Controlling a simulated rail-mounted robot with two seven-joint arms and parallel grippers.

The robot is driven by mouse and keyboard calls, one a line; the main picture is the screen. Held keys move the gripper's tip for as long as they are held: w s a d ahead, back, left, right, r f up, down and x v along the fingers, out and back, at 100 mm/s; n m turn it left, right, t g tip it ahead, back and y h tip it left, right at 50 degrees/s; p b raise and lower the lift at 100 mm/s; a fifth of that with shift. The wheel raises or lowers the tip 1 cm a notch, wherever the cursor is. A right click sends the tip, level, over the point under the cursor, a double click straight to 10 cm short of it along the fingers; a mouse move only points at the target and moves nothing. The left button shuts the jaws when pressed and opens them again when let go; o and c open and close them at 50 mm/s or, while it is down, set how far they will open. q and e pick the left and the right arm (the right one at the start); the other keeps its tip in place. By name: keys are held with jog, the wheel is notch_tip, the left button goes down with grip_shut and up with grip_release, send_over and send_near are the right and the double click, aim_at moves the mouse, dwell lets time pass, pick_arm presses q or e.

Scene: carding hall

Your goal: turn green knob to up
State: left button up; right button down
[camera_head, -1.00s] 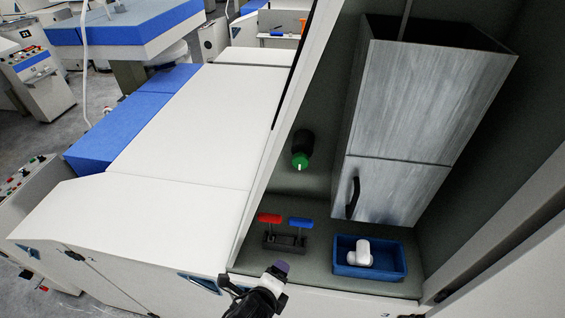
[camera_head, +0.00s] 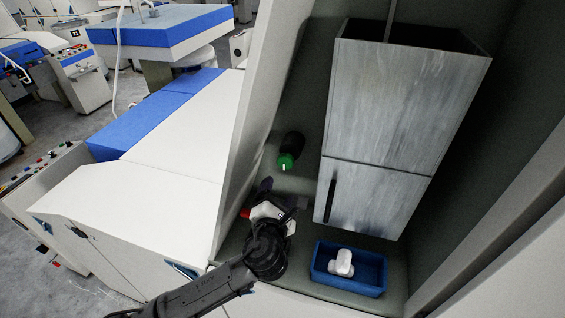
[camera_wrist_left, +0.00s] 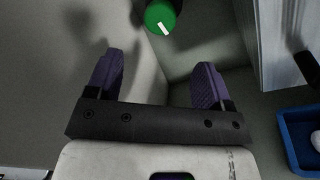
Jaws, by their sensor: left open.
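The green knob (camera_head: 286,162) sits on a black cylindrical mount on the inner back wall of the cabinet, left of the grey metal box. My right gripper is not in view.
The grey metal box (camera_head: 375,195) with a dark handle hangs right of the knob. A blue bin (camera_head: 318,270) holding a white object (camera_head: 341,263) stands below it. A red handle (camera_head: 245,213) peeks out beside my gripper. A pale panel edge (camera_head: 240,130) bounds the left side.

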aim_at(285, 164)
pick_arm(q)
jog(key=w, duration=0.4)
jog(key=w+d, duration=0.1)
jog(key=w, duration=0.3)
jog(key=w+p, duration=0.1)
jog(key=w, duration=0.2)
jog(key=shift+w+d, duration=0.3)
jog(key=shift+w, duration=0.1)
jog(key=c, duration=0.9)
